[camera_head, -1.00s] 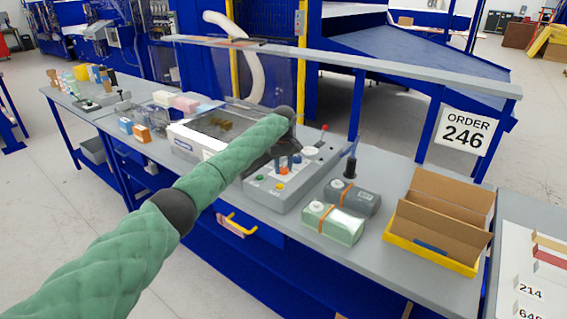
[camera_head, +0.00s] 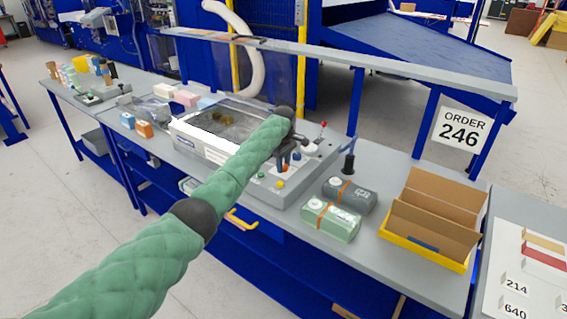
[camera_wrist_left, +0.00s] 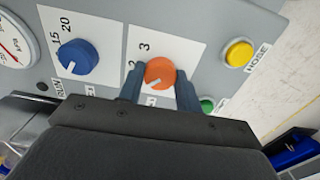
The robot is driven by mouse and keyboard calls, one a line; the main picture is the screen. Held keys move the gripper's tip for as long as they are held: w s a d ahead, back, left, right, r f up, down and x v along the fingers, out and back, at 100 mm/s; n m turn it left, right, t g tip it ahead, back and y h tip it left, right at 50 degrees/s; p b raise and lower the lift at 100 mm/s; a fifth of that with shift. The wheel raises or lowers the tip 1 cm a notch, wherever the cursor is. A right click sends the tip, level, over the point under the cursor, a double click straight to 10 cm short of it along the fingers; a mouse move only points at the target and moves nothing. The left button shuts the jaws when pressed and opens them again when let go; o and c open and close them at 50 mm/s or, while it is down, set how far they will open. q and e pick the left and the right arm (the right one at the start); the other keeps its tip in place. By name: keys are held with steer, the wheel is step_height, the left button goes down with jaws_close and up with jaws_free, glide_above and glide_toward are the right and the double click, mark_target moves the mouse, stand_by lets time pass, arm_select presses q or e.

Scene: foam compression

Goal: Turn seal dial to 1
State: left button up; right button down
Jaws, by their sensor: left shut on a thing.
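The orange dial (camera_wrist_left: 160,72) sits on a white label panel with the numbers 3 and 2 beside it in the left wrist view. In the head view the orange dial (camera_head: 285,168) shows small on the grey control box (camera_head: 291,194), under my left gripper (camera_head: 285,160). My right gripper is not in view.
A blue dial (camera_wrist_left: 77,57), a gauge (camera_wrist_left: 14,45), a yellow button (camera_wrist_left: 239,53) and a green button (camera_wrist_left: 207,105) are close around. Green (camera_head: 331,221) and dark (camera_head: 349,195) strapped packs and a cardboard box (camera_head: 437,212) stand to the right.

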mark_target(284, 165)
arm_select(q)
steer(key=shift+r, duration=0.1)
steer(key=o, duration=1)
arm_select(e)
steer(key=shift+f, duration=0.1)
arm_select(q)
steer(key=shift+r+b, duration=0.3)
steer(key=shift+r, duration=0.05)
step_height(284, 165, up, 6)
steer(key=shift+f+b, duration=0.2)
steer(key=shift+b, duration=0.95)
steer(key=shift+r, duration=0.7)
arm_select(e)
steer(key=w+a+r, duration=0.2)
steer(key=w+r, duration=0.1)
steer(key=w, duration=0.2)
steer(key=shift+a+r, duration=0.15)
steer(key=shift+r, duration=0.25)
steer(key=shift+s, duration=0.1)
